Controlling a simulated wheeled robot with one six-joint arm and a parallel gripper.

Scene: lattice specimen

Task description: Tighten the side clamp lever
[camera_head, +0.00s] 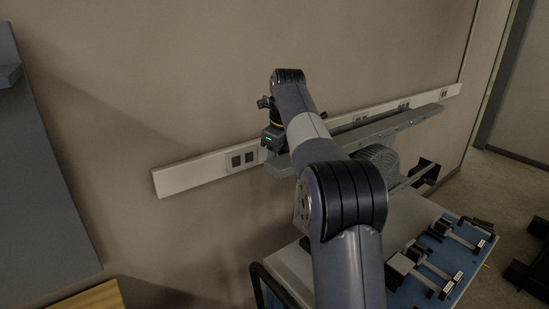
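My arm reaches up and away from the camera, then bends down at its far end. My gripper (272,141) seems to be the dark end part with a small green light, near the left end of a long grey rail (385,129). Its fingertips cannot be made out, so I cannot tell whether it is open or holds anything. I cannot pick out the side clamp lever for certain. A small dark knob-like part (263,102) sticks out left of the wrist; I cannot tell what it belongs to.
A ribbed grey cylinder (378,155) sits under the rail. A blue board (462,262) with several metal and black fixtures lies on a pale bench top (402,214) at right. A white socket strip (195,172) runs along the wall behind. A grey panel (40,190) stands at left.

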